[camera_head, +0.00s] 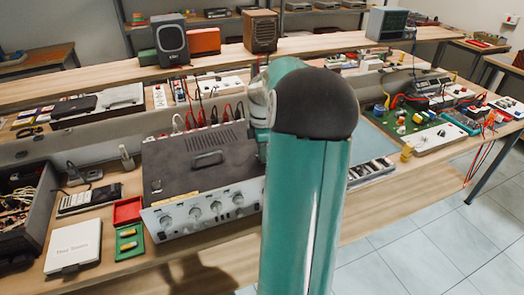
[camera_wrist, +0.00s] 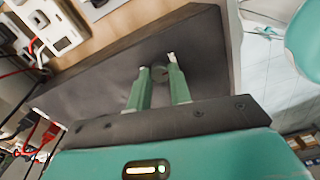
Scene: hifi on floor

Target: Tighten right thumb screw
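Any light contact on the right is hard to tell. The screw sits on a long dark panel (camera_wrist: 95,88).
Red and white cables (camera_head: 212,115) stand behind the hifi unit. A red tray (camera_head: 128,210), a green tray (camera_head: 130,243) and a white box (camera_head: 74,247) lie to its left. A green circuit board (camera_head: 410,120) lies to the right. Speakers (camera_head: 171,40) stand on the shelf behind.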

